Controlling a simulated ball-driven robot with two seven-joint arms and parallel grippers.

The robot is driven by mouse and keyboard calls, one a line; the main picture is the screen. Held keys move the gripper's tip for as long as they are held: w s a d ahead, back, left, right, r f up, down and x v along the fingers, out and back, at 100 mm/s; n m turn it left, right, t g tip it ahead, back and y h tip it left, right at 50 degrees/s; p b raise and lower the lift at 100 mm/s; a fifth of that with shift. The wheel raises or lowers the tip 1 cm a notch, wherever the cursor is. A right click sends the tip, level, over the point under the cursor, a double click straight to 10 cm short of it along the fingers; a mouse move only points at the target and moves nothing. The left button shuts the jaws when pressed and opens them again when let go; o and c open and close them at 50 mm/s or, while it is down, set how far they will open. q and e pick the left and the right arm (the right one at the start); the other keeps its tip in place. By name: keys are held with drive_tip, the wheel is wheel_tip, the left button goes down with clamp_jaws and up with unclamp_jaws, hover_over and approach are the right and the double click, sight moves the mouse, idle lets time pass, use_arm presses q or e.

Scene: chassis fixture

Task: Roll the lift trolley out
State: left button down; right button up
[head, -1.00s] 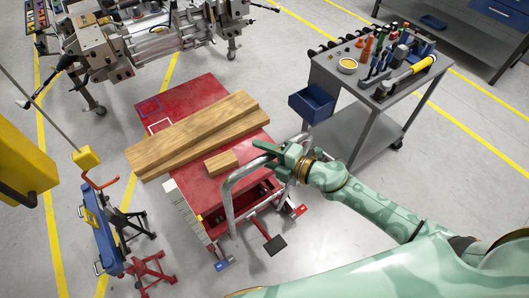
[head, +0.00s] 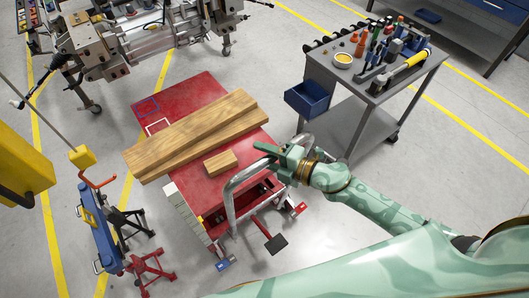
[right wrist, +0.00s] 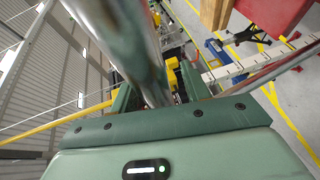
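The lift trolley (head: 198,177) is a low red table with a bent grey tube handle (head: 229,202) at its near end. Two long wooden boards (head: 190,136) and a small wood block (head: 220,162) lie on its top. My green right gripper (head: 268,153) is at the upper bend of the handle. In the right wrist view the handle tube (right wrist: 140,50) runs between the two fingers (right wrist: 160,85), with narrow gaps beside it, so the fingers look open around it. My left gripper is not in view.
A blue and red stand (head: 100,225) is at the left. The chassis fixture (head: 150,40) stands behind.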

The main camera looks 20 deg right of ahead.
idle(0.3)
drive_tip(key=b+v, duration=0.1)
drive_tip(key=v, duration=1.5)
